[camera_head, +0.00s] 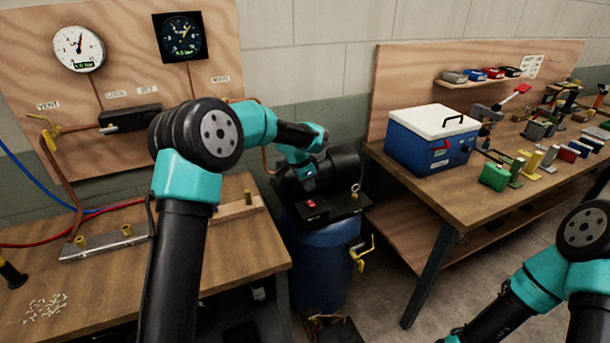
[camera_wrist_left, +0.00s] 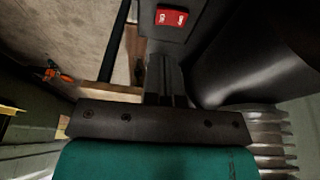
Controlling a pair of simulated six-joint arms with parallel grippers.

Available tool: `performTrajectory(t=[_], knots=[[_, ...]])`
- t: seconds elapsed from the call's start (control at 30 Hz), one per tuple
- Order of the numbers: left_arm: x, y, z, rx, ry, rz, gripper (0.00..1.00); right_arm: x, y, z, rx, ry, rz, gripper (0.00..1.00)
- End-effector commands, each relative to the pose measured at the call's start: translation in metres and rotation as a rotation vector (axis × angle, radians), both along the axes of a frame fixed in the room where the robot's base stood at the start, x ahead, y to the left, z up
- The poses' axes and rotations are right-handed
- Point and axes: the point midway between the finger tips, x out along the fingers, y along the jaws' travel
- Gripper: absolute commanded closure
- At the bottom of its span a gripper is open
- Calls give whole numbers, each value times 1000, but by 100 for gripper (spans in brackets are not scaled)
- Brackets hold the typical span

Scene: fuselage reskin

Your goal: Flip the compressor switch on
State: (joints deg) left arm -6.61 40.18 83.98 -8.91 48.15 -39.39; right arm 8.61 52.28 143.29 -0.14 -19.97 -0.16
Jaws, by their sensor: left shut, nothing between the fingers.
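The compressor (camera_head: 322,262) is a blue tank with a black motor on top, standing on the floor between the two benches. Its red rocker switch (camera_head: 311,204) sits on a black box on top; it also shows at the top of the left wrist view (camera_wrist_left: 172,17), with white marks on its face. My left gripper (camera_head: 310,178) is just above and behind the switch box in the head view. In the left wrist view its fingers (camera_wrist_left: 165,72) are together and empty, pointing toward the switch, without clear contact. My right arm shows at lower right; its gripper is out of frame.
The left bench (camera_head: 130,275) bears a metal rail, hoses and scattered small pieces; two gauges hang on the board behind. The right bench (camera_head: 420,195) bears a blue cooler (camera_head: 430,140) and many small tools. A yellow valve handle (camera_head: 362,252) sticks out from the tank.

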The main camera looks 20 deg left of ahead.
Motion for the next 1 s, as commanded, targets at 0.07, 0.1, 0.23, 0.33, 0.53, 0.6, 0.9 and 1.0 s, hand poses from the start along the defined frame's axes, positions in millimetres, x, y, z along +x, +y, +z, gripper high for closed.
performTrajectory(t=[0.07, 0.1, 0.23, 0.33, 0.53, 0.6, 0.9, 1.0], knots=[[2, -4, -15, 0, 3, -1, 100, 0, 0, 0, 0, 0, 0, 57], [3, -5, -21, 0, 3, -1, 100, 0, 0, 0, 0, 0, 0, 57], [2, -8, -41, 0, 3, 0, 100, 0, 0, 0, 0, 0, 0, 57], [1, -9, -54, 0, 2, -1, 100, 0, 0, 0, 0, 0, 0, 57], [0, -10, -65, -1, -1, 0, 100, 0, 0, 0, 0, 0, 0, 57], [0, -10, -65, -1, -1, 0, 100, 0, 0, 0, 0, 0, 0, 57], [-1, -11, -70, 0, 2, -1, 100, 0, 0, 0, 0, 0, 0, 57], [-1, -11, -71, 0, 1, 0, 100, 0, 0, 0, 0, 0, 0, 57]])
